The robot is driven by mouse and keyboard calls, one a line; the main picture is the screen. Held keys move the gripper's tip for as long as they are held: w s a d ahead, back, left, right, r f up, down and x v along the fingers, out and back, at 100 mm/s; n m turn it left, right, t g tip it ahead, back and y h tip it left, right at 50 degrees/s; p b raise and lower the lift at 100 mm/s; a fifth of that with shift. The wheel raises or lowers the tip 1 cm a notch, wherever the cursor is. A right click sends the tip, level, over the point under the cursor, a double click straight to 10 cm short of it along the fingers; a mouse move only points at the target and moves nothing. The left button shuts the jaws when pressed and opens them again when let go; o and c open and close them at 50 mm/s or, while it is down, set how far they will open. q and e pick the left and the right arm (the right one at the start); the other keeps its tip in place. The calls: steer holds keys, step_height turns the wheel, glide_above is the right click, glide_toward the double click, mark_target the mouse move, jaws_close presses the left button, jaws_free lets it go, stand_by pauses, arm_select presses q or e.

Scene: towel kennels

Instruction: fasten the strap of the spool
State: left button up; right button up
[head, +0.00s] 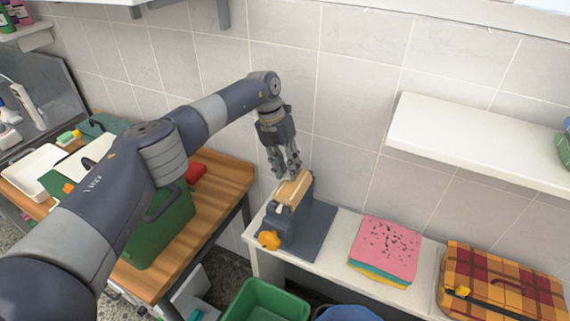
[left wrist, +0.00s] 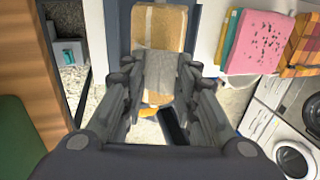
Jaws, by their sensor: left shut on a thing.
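The spool (head: 293,191) is a tan, wood-coloured piece on a dark blue-grey stand (head: 300,228) with an orange knob (head: 268,240). It also shows in the left wrist view (left wrist: 158,28), with a pale stripe down its upper part. A grey band, which looks like the strap (left wrist: 160,72), lies across the spool between my fingers. My left gripper (head: 285,170) points down from above and is shut on this grey band; it fills the middle of the left wrist view (left wrist: 158,75). The fingers hide part of the spool and the band's ends. My right gripper is not in view.
The stand is on a white shelf (head: 338,222) against the tiled wall. A stack of folded towels (head: 386,248) and a plaid bundle (head: 500,283) lie to its right. A green bin (head: 160,232) stands on the wooden table at left. A white wall shelf (head: 470,145) juts out upper right.

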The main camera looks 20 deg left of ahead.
mark_target(296, 182)
arm_select(q)
steer(key=shift+s+d+f+y, duration=0.15)
steer(key=shift+d+y, duration=0.35)
steer(key=shift+y, duration=0.2)
steer(key=shift+d+f+y, duration=0.15)
steer(key=shift+d+y, duration=0.05)
steer(key=shift+y, duration=0.2)
steer(key=shift+s+d+f+t+y+b, duration=0.1)
steer(key=shift+d+f+t+y+b, duration=0.35)
steer(key=shift+y+b, duration=0.5)
steer(key=shift+s+d+f+y+b, duration=0.15)
steer(key=shift+d+y+b, duration=0.1)
steer(key=shift+y+b, duration=0.45)
steer(key=o, duration=1)
